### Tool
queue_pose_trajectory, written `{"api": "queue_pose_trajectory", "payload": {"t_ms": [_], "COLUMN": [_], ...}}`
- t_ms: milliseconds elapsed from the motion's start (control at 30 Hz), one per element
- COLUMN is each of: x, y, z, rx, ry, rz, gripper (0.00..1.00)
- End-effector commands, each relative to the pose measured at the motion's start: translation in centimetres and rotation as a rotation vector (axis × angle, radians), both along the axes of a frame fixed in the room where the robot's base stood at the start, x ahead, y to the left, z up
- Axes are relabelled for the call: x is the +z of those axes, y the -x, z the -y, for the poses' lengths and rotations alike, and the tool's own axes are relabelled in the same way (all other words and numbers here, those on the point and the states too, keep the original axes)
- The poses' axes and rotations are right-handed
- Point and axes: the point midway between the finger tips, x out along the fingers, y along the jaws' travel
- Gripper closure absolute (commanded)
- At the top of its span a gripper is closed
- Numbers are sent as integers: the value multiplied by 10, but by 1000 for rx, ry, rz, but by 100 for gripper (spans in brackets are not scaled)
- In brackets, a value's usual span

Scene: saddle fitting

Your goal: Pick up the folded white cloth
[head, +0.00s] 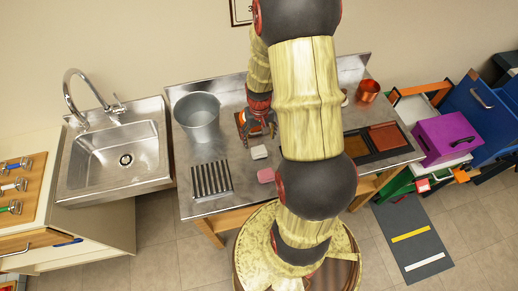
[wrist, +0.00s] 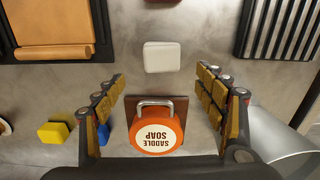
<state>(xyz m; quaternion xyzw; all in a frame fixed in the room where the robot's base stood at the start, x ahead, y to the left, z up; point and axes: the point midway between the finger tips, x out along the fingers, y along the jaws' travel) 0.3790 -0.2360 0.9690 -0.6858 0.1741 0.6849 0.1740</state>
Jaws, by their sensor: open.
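The folded white cloth (head: 259,152) lies on the metal bench as a small pale block with rounded corners. In the wrist view the cloth (wrist: 161,57) lies flat, just beyond the fingertips and roughly centred between them. My gripper (head: 260,133) is over the bench just behind the cloth. In the wrist view my gripper (wrist: 160,76) has its two fingers spread wide with nothing held.
Yellow (wrist: 54,132) and blue blocks lie left in the wrist view, below a brown leather tray (wrist: 52,30). Bare metal surrounds the cloth. My arm hides the bench's middle.

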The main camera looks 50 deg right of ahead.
Motion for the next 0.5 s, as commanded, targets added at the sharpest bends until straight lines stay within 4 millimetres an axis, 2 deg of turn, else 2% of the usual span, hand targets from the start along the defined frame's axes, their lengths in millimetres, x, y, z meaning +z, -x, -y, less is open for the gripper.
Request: {"api": "queue_pose_trajectory", "payload": {"t_ms": [333,500], "x": [-38,-63], "y": [2,3], "z": [-3,-6], "rx": [0,0], "ry": [-2,-2], "rz": [-4,-4], "gripper": [29,29]}}
